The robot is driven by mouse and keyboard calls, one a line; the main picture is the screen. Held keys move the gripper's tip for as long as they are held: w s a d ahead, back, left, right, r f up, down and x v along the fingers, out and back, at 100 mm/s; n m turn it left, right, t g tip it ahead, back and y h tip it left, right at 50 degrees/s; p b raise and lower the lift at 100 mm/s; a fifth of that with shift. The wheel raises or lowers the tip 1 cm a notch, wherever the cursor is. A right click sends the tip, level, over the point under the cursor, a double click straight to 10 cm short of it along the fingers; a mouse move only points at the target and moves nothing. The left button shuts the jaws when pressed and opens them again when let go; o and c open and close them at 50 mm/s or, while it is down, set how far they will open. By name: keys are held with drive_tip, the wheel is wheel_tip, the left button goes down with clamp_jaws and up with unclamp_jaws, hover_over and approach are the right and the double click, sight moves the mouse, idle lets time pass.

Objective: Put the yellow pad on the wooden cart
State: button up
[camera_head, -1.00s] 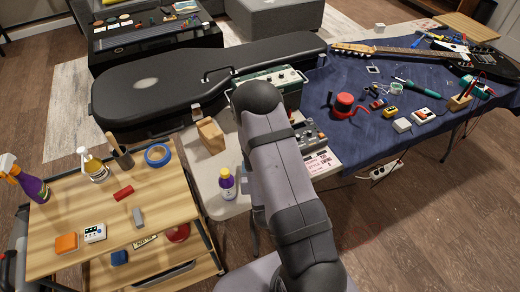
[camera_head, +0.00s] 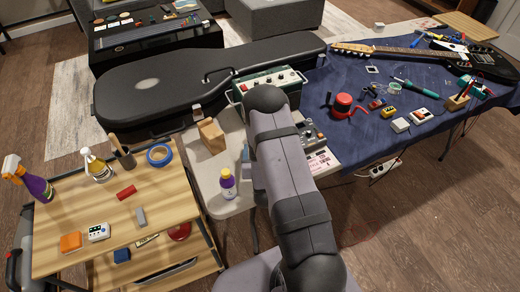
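A small yellow box-shaped item (camera_head: 390,112) lies on the blue-covered table at the right; I cannot tell whether it is the yellow pad. An orange block (camera_head: 70,242) lies at the front left of the wooden cart. The wooden cart (camera_head: 165,208) is at the left, with a light wood top and a lower shelf. My arm rises from the bottom centre over the white table. My gripper is not visible; the arm's upper bend hides what is behind it.
The cart top also holds spray bottles (camera_head: 97,168), blue tape (camera_head: 159,155), a red block (camera_head: 126,192), a grey block (camera_head: 140,217) and a white device (camera_head: 98,232). The white table (camera_head: 208,180) holds a purple bottle (camera_head: 228,185) and a wooden block (camera_head: 211,136). A guitar case (camera_head: 150,88) lies behind.

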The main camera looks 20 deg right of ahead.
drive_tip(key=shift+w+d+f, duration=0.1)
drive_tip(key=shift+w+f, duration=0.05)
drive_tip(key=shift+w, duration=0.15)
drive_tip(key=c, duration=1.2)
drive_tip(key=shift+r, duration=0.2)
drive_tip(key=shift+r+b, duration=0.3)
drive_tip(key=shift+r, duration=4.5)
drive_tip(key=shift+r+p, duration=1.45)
